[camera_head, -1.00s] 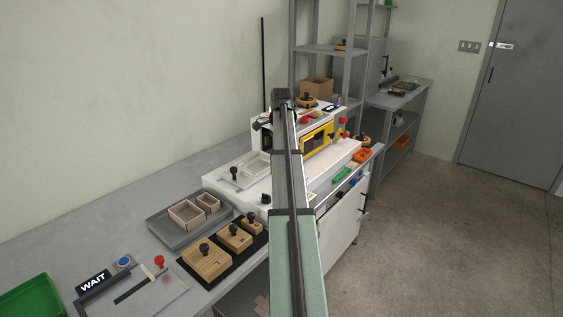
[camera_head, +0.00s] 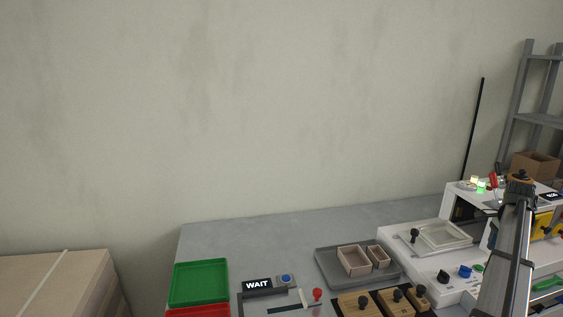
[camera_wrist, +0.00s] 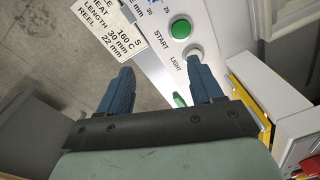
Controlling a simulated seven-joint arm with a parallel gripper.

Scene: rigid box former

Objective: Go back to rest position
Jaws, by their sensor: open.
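My gripper (camera_wrist: 160,88) shows in the wrist view with its two dark blue fingers apart and nothing between them. It hangs over the edge of the white machine panel (camera_wrist: 160,28). A green START button (camera_wrist: 181,29) and a LIGHT button (camera_wrist: 194,52) lie just beyond the right finger. In the head view my arm crosses the white machine (camera_head: 400,243) at the lower right. The gripper's fingers cannot be made out there.
A grey tray (camera_head: 328,272) holds two small open boxes. Wooden blocks with black knobs (camera_head: 354,305) stand in front. A green tray (camera_head: 199,283) and a WAIT sign (camera_head: 257,285) are further left. Cardboard (camera_head: 50,280) is stacked at far left. A shelf (camera_head: 537,118) stands at the right.

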